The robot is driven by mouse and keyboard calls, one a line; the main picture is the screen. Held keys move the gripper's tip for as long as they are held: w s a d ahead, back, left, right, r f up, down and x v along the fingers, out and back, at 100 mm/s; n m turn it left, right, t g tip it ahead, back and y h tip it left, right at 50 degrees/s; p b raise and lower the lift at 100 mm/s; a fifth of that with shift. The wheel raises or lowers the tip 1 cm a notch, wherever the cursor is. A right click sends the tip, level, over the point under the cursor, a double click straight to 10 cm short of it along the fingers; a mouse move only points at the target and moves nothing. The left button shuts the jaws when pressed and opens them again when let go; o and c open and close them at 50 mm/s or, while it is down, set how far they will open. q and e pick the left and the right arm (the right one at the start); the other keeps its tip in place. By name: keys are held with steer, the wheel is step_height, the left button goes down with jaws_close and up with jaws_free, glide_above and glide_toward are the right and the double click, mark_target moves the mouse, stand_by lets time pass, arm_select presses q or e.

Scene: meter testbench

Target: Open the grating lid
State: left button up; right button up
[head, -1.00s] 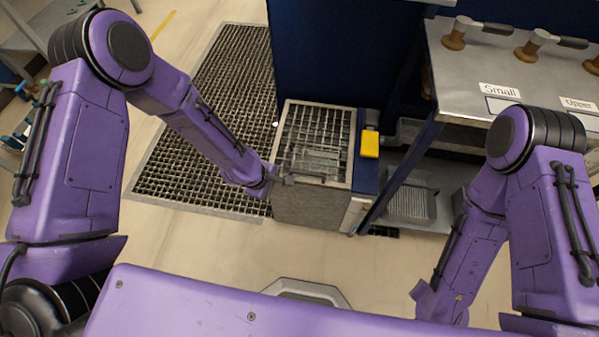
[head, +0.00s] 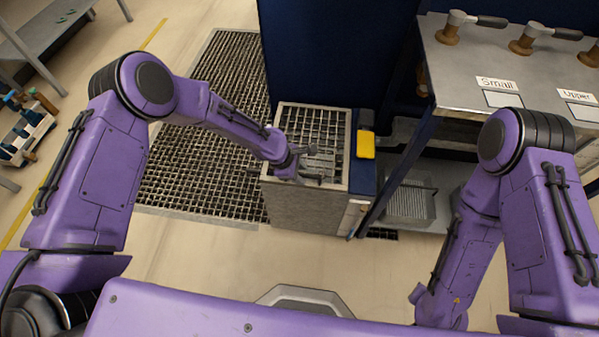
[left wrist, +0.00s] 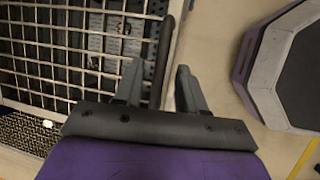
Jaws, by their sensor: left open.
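The grating lid (head: 327,121) is a metal grid on top of a grey box beside the dark blue cabinet, and it lies flat and closed. My left gripper (head: 313,172) is over the lid's near part, close to the box's front edge. In the left wrist view, the lid (left wrist: 62,53) fills the left side. The left gripper's two fingers (left wrist: 160,88) are apart, and a dark bar (left wrist: 163,58) along the lid's edge shows between them. I cannot tell whether the fingers touch the bar. My right arm is at the right, but its gripper does not show.
The tall blue cabinet (head: 325,50) stands behind the box. A yellow block (head: 366,145) is at the box's right side. A metal workbench (head: 465,65) with handled tools stands at the right. A floor grate (head: 195,170) lies left of the box, and the floor in front is clear.

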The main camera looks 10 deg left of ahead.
arm_select(q)
jaws_close()
steer(key=w+r+p, duration=0.5)
steer(key=r, duration=0.5)
steer(key=w+r+p, duration=0.5)
steer(key=r, duration=0.4)
steer(key=shift+w+r, duration=0.35)
steer(key=shift+a, duration=0.1)
